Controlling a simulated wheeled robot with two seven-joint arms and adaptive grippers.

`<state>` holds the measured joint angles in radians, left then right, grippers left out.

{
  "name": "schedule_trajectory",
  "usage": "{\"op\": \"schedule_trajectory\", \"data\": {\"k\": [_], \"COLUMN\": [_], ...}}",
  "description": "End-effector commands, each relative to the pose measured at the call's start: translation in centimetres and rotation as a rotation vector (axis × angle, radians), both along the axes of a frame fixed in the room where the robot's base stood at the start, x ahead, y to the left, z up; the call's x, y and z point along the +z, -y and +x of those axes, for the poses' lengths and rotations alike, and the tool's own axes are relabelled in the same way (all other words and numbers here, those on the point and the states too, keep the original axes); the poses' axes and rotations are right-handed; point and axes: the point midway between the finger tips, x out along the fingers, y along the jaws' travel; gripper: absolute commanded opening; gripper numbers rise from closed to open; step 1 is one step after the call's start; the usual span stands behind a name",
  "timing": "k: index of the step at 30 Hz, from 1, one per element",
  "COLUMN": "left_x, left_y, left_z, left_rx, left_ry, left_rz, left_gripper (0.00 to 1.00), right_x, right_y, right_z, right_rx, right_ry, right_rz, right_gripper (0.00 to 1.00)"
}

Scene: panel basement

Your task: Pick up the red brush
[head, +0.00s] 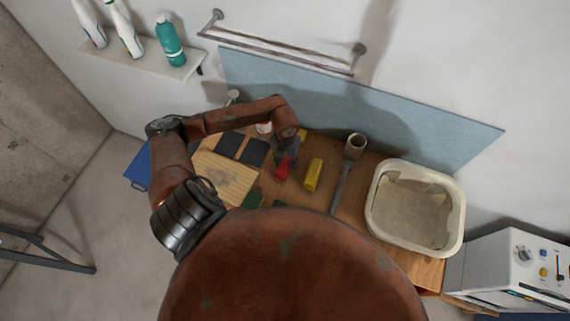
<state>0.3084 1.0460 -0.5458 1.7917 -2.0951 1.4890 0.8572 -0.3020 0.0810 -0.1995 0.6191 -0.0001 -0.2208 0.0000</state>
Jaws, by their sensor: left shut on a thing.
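The red brush (283,168) is a small red piece over the wooden bench top, in the middle of the head view. My left gripper (284,156) reaches down from above and is shut on the red brush. The gripper hides part of the brush, and I cannot tell whether the brush is clear of the bench. My right gripper does not show.
A yellow block (313,174) lies right of the red brush. Dark pads (254,152) and a light board (228,177) lie left. A cup (355,146) and a white basin (453,226) stand right. Bottles (168,42) stand on a wall shelf (140,63).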

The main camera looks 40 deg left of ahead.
Motion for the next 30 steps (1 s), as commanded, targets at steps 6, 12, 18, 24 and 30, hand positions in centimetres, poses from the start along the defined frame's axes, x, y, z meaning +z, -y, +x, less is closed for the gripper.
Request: {"op": "schedule_trajectory", "data": {"k": [6, 12, 18, 24, 30], "left_x": [0.1, 1.0, 3.7, 7.6, 10.2], "left_y": [0.0, 0.0, 0.6, 3.5, 7.3], "left_z": [0.0, 0.2, -0.1, -1.5, -3.3], "left_rx": [0.000, -0.002, -0.006, -0.007, -0.008], "left_ry": [0.001, 0.004, 0.003, 0.007, 0.005], "left_rz": [0.000, 0.000, -0.001, -0.001, -0.003], "left_gripper": [0.09, 0.09, 0.09, 0.09, 0.09], "right_x": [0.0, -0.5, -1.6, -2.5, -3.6], "right_y": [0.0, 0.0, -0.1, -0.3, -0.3], "right_z": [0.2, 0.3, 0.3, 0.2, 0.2], "right_rx": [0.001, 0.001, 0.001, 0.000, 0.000], "right_ry": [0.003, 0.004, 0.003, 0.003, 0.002], "right_rz": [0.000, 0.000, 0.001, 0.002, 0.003], "right_gripper": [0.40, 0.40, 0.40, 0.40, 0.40]}}
